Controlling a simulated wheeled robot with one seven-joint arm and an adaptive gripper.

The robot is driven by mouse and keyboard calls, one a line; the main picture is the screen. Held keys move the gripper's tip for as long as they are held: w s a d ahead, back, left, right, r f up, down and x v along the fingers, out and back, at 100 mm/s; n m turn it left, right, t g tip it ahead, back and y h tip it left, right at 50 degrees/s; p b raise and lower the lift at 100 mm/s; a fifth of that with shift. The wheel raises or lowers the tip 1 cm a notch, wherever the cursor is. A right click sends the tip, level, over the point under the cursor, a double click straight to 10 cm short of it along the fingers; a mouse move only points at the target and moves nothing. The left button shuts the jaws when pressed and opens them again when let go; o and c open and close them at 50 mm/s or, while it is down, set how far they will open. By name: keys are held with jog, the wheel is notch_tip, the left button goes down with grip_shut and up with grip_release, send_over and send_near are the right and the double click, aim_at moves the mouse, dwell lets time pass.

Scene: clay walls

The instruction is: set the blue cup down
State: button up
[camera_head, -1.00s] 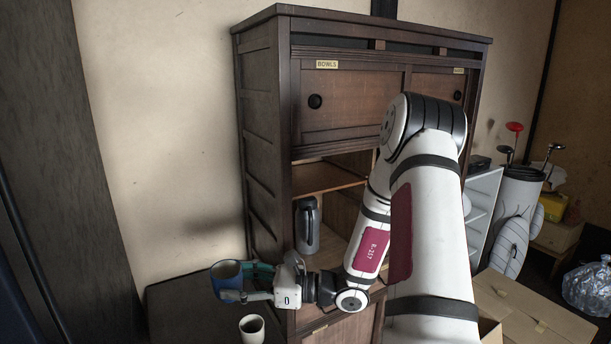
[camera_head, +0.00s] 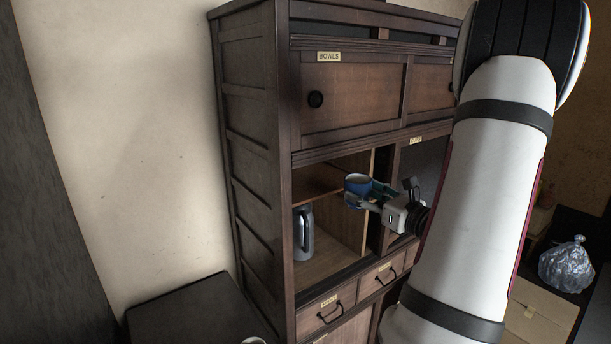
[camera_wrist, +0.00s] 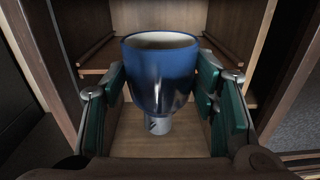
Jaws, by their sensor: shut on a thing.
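The blue cup (camera_head: 357,184) is held upright in my gripper (camera_head: 362,193), in front of the open cabinet compartment. In the wrist view the blue cup (camera_wrist: 160,75) sits between the green-padded fingers of my gripper (camera_wrist: 162,95), and its inside looks light and empty. Behind and below it is the open compartment, with a bare wooden floor (camera_head: 322,262) and an upper shelf (camera_head: 312,183). A grey metal jug (camera_head: 303,232) stands on the compartment floor at the left. In the wrist view a grey piece shows below the cup, partly hidden by it.
The dark cabinet (camera_head: 255,150) has a closed upper door labelled BOWLS (camera_head: 350,95) and drawers (camera_head: 327,312) below the opening. A low dark table (camera_head: 185,312) stands at the left, with a pale cup's rim (camera_head: 254,340) at the picture's bottom edge. A cardboard box (camera_head: 540,315) is at the right.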

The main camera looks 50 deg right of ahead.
aim_at(350, 189)
jog(key=x, duration=1.6)
jog(key=shift+w+a, duration=0.1)
jog(key=shift+w, duration=0.25)
jog(key=shift+w+f, duration=0.15)
jog(key=shift+w, duration=0.05)
jog(key=shift+f, duration=0.1)
jog(key=shift+f+b, duration=0.1)
jog(key=shift+b, duration=0.2)
jog(key=o, duration=1.4)
jog(key=shift+s, duration=0.2)
jog(key=v, duration=1.1)
jog(key=shift+s, duration=0.35)
